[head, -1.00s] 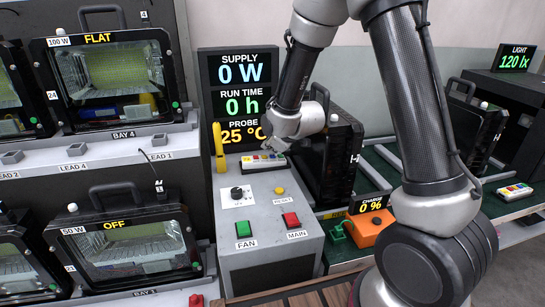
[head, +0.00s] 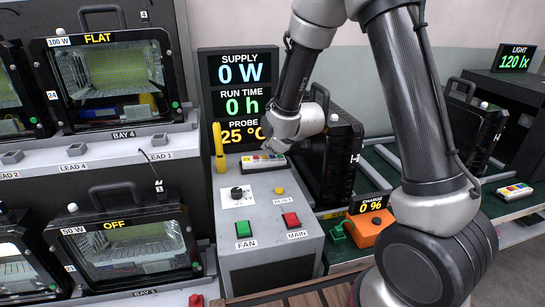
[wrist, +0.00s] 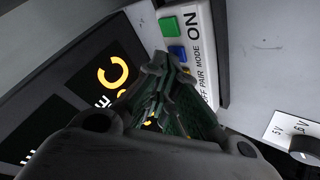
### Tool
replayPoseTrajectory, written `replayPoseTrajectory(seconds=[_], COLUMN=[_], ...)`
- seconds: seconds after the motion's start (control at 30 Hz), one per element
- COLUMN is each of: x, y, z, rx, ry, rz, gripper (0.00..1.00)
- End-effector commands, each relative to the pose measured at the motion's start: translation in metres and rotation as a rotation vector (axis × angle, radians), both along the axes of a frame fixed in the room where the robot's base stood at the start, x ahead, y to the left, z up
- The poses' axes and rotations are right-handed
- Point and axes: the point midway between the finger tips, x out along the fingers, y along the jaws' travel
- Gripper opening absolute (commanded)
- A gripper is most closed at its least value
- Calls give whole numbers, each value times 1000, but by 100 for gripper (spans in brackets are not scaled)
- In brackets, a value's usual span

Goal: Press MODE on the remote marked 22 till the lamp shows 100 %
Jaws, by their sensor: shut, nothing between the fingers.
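A white remote (head: 262,161) with coloured buttons lies on top of the grey console, below the display panel. The wrist view shows this remote (wrist: 188,45) close up, with a green and a blue button and the words ON, MODE, PAIR and OFF. I cannot read a number on it. My gripper (wrist: 163,72) is shut and empty, its fingertips over the remote's button row. They hide the buttons towards the OFF end, and I cannot tell whether they touch. The upper lamp (head: 118,80) reads 100 W and FLAT. The lower lamp (head: 125,245) reads 50 W and OFF.
The console (head: 262,262) carries a knob, a yellow button, a green FAN switch and a red MAIN switch. A yellow probe (head: 219,148) stands left of the remote. A black lamp (head: 338,160) stands close right. Another remote (head: 515,191) lies at far right.

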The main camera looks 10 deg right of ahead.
Motion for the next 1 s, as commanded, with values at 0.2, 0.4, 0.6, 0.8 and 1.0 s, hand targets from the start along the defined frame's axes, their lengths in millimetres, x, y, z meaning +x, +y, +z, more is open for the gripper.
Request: replayPoseTrajectory(seconds=[0.2, 0.4, 0.6, 0.8, 1.0], x=[0, 0, 0, 1, 0], y=[-1, -1, -1, -3, -5], z=[11, 13, 16, 35, 54], rx=[0, 0, 0, 1, 1], ry=[-1, 0, -1, -3, -2], rz=[0, 0, 0, 0, -1], gripper=[0, 0, 0, 0, 0])
